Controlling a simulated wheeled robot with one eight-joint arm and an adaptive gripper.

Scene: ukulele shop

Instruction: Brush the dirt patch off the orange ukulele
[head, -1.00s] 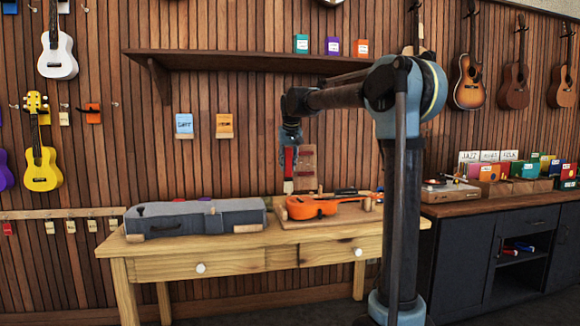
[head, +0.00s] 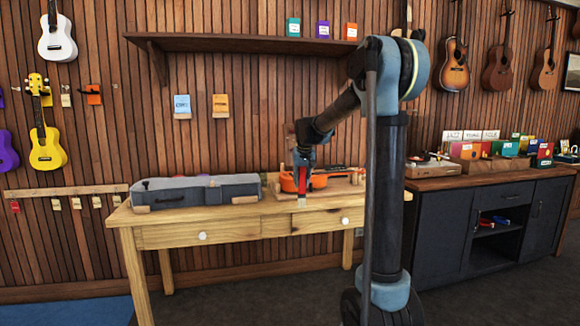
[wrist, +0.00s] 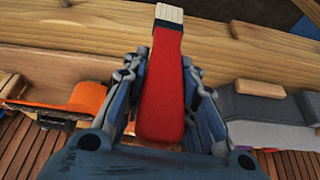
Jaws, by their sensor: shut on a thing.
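My gripper (head: 304,168) is shut on a brush (wrist: 164,85) with a red handle and pale bristles. In the head view the red brush (head: 303,183) points down, its bristles near the table's front edge. The orange ukulele (head: 287,184) lies on a wooden stand on the table, partly hidden behind the gripper and brush. In the wrist view part of the ukulele (wrist: 88,98) shows left of the fingers, apart from the brush. I cannot make out the dirt patch in either view.
A grey case (head: 195,192) lies on the wooden table (head: 165,238), left of the ukulele. A wall shelf (head: 235,45) hangs above. A dark cabinet (head: 435,230) with a record player and record bins stands to the right. Floor in front of the table looks clear.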

